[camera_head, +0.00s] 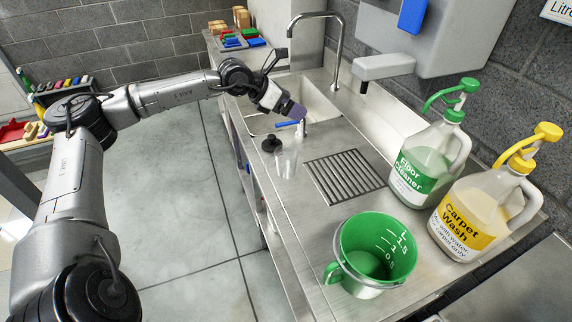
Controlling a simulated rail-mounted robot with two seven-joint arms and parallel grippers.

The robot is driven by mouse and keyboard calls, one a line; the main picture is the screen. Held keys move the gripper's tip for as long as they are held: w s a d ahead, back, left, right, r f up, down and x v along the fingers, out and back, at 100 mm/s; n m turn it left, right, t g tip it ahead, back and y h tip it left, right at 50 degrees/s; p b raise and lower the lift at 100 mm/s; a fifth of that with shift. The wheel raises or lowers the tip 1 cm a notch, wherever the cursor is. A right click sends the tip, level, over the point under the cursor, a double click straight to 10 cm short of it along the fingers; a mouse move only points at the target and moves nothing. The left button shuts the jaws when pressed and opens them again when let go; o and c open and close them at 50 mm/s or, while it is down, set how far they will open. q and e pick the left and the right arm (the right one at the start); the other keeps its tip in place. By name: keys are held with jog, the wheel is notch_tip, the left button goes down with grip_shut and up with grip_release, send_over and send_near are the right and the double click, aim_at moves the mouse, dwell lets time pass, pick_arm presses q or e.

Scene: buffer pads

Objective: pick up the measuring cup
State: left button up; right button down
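The measuring cup (352,282) is a green-lined jug with white scale marks and a green handle on its left side. It stands upright and open-topped on the steel counter at the front, with nothing touching it. My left gripper (290,107) is at the end of the arm from the left, over the sink's near side, well behind the cup. A purple piece shows at its tip; I cannot tell whether it is part of the gripper or something held. The finger opening is not clear. My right gripper is not in view.
A floor cleaner jug (424,165) and a carpet wash jug (478,215) with pumps stand right of the cup. A drain grate (343,176), a clear container (287,163) and a tall faucet (338,50) lie behind it. The counter's front edge is close to the cup's left.

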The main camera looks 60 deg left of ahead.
pick_arm(q)
jog(key=s+a+f+g+y, duration=0.2)
jog(key=s+f+g, duration=0.3)
jog(key=s+g, duration=0.1)
send_near(283, 153)
jog(key=d, duration=0.1)
jog(key=d+f+b, duration=0.1)
jog(key=d, duration=0.1)
jog(key=shift+d+f+m, duration=0.1)
jog(key=shift+f+m, duration=0.15)
jog(key=shift+m, duration=0.15)
jog(key=shift+b+x, duration=0.6)
jog(key=shift+x, duration=2)
jog(key=shift+c, duration=0.4)
jog(key=c, duration=0.8)
jog(key=shift+r, duration=0.15)
